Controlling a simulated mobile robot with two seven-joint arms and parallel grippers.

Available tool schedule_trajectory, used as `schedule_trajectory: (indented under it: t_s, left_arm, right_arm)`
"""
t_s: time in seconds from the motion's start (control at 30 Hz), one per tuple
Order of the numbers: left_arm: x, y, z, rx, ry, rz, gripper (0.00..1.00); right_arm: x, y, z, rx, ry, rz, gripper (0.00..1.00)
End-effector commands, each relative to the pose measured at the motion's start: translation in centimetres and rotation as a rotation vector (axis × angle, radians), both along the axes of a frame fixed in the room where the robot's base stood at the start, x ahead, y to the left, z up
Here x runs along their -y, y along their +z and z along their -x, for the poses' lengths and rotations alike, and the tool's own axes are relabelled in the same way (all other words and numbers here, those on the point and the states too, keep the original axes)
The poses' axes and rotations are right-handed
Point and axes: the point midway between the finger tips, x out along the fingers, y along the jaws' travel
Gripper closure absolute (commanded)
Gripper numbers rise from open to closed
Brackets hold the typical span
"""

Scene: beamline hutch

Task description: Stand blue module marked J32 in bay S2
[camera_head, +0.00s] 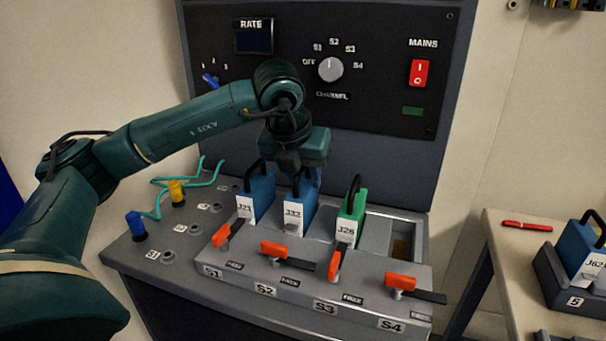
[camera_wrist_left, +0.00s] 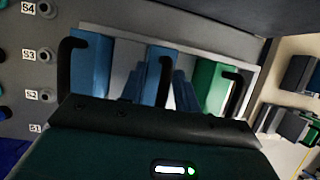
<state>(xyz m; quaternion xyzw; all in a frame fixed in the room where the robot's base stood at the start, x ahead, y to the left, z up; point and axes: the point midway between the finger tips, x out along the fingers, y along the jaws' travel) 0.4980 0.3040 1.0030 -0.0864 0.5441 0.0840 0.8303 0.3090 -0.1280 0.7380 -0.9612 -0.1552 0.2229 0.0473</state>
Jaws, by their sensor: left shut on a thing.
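The blue module J32 (camera_head: 306,202) stands upright in bay S2, between blue module J21 (camera_head: 262,195) and a green module (camera_head: 355,208). Its top is about in line with its neighbours; whether it is fully seated I cannot tell. My left gripper (camera_head: 301,172) is directly above J32, shut on it at the top. In the left wrist view J32 (camera_wrist_left: 152,75) shows in the middle, just beyond the gripper's body. The S2 lever (camera_head: 274,250) has its orange grip turned sideways. My right gripper is out of view.
The S1 lever (camera_head: 228,234) and S3 lever (camera_head: 336,261) point towards their modules; the S4 lever (camera_head: 401,282) lies sideways. Bay S4 (camera_head: 402,237) is empty. Cabled plugs stand left of the bays. A side table (camera_head: 520,270) at right holds a red pen and blue module J62 (camera_head: 583,252).

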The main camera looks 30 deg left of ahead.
Motion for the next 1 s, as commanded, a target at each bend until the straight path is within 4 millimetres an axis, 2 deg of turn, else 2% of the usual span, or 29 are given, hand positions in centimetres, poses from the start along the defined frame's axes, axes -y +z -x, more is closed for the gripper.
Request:
schedule_trajectory:
  t_s: [0.8, 0.83, 1.0]
  left_arm:
    - [0.0, -0.79, -0.01, 0.002, 0.0, 0.0, 1.0]
    - [0.01, -0.78, -0.02, 0.002, 0.0, 0.0, 0.68]
    - [0.0, -0.76, -0.01, 0.001, 0.0, 0.001, 0.54]
  right_arm:
    - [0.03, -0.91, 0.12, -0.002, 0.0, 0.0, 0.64]
    - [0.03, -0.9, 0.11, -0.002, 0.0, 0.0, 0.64]
    - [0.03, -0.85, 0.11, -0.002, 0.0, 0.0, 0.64]
